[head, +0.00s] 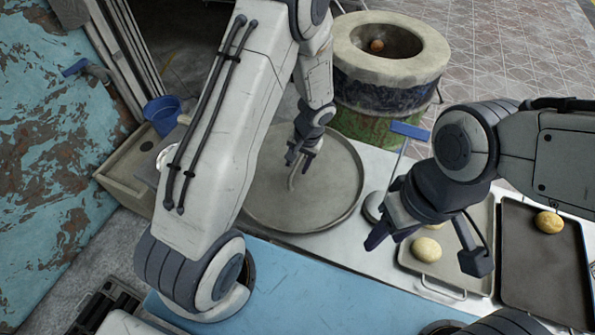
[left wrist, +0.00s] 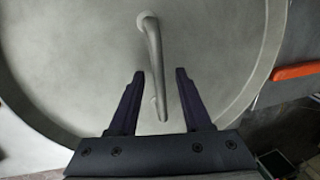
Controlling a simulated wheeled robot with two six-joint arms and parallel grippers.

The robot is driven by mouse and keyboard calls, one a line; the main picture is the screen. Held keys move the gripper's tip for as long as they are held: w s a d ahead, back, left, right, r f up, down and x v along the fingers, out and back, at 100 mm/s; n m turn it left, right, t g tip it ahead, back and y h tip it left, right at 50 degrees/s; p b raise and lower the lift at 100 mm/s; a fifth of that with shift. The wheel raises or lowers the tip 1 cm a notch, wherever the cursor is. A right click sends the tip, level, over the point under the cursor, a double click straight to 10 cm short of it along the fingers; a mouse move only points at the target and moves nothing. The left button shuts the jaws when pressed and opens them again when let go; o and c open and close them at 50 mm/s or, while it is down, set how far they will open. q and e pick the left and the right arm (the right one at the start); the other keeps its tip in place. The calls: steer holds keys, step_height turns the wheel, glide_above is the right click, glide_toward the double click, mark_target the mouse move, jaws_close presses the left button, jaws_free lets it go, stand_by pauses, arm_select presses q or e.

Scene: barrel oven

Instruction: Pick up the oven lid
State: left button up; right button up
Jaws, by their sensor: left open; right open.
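The oven lid (head: 335,190) is a round grey metal disc with a raised rim, lying flat on the counter in the middle of the head view. It fills most of the left wrist view (left wrist: 70,60). Its curved handle (left wrist: 153,50) runs down between the fingers in that view. My left gripper (head: 296,160) is open over the lid at the handle, with one finger on each side and gaps to both. My right gripper (head: 420,250) is open and empty above the trays, right of the lid. The barrel oven (head: 390,75) stands behind the counter with its round top open.
A light tray (head: 480,230) with a dough ball (head: 426,249) and a dark tray (head: 535,270) with another bun (head: 549,222) lie at the right. A blue cup (head: 162,115) stands at the left by a sink. A round ball (head: 377,46) shows inside the oven.

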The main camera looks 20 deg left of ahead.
arm_select(q)
jaws_close()
stand_by(1.4)
